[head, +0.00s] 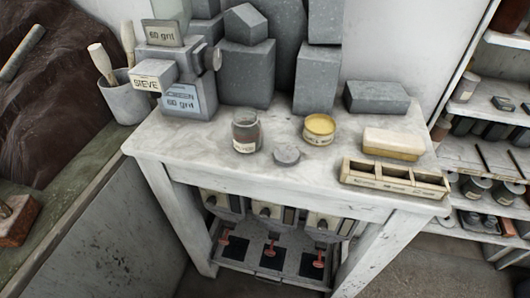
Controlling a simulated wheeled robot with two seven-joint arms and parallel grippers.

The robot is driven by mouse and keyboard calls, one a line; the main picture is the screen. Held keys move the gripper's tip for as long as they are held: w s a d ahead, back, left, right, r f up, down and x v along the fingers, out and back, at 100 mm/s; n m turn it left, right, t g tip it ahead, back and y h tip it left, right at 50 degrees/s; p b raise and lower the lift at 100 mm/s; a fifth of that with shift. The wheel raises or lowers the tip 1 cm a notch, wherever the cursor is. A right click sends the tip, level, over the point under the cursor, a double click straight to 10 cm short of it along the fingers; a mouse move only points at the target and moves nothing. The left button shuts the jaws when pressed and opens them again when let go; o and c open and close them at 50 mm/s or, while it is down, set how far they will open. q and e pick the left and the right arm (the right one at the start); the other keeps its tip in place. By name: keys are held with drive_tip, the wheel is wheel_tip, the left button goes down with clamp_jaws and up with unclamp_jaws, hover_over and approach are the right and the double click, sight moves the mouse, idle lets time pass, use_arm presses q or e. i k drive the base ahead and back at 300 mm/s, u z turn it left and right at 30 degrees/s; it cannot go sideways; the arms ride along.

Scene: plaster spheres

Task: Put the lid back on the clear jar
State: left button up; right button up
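A clear jar (246,128) stands upright on the pale stone-like tabletop (205,147), near its middle. It has dark contents and a light label whose words I cannot fully read. Its top shows no separate lid that I can make out. A small grey round piece with a knob, looking like a lid (287,156), lies on the tabletop just right of the jar and nearer the front edge, apart from it. Neither of my grippers shows in the head view.
An open yellow tin (319,129) stands right of the jar. A cream block (393,144) and a divided wooden tray (394,178) are farther right. Grey stone blocks (246,73) and a sieve device (168,82) stand behind. Loaded shelves (495,150) are at right.

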sight(246, 126)
drive_tip(key=u, duration=0.1)
drive_tip(key=k, duration=0.65)
drive_tip(key=z, duration=1.05)
drive_tip(key=i, duration=0.5)
drive_tip(key=z, duration=0.05)
